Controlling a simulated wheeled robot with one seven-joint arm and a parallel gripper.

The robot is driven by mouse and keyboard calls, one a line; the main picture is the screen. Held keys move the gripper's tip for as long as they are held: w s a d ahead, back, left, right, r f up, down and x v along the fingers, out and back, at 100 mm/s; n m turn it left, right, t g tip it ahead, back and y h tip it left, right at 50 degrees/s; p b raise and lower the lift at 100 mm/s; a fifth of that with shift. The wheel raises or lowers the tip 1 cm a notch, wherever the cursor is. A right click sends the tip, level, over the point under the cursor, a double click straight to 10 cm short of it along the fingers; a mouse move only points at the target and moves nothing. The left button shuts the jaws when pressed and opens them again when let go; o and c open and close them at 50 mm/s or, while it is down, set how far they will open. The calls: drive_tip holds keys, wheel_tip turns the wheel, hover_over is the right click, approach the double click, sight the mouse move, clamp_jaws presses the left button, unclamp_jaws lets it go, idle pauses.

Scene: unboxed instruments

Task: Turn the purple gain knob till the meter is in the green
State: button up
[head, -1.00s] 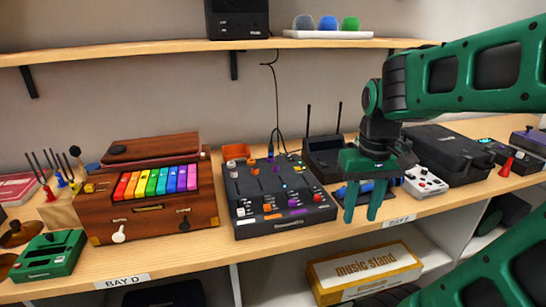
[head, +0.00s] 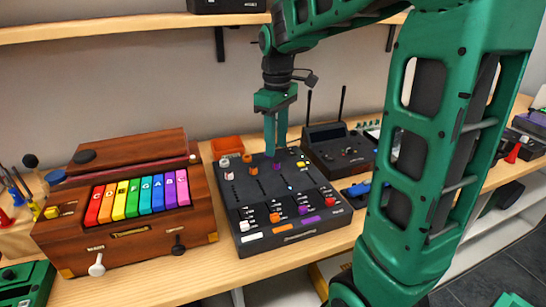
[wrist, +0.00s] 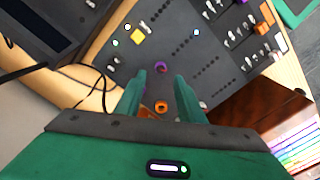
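The dark mixer (head: 262,208) lies on the bench and fills much of the wrist view (wrist: 185,45). A small purple knob (head: 277,167) stands near its back edge; it shows as a purple ring in the wrist view (wrist: 161,66). My gripper (head: 275,150) points down just above this knob, fingers apart and empty. In the wrist view the purple knob lies between and just beyond the fingertips (wrist: 160,78). I cannot tell whether they touch it. A bluish lit dot (head: 290,187) shows in a row of dots on the panel.
An orange knob (head: 253,169) sits close beside the purple one. A yellow button (head: 300,164) is to its right. A wooden box with rainbow keys (head: 130,215) stands left, and a dark device with two antennas (head: 338,150) stands right. The shelf (head: 130,27) is above.

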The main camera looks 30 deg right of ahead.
sight(276, 162)
drive_tip(key=shift+f, duration=2.65)
drive_tip(key=shift+c, duration=0.5)
clamp_jaws()
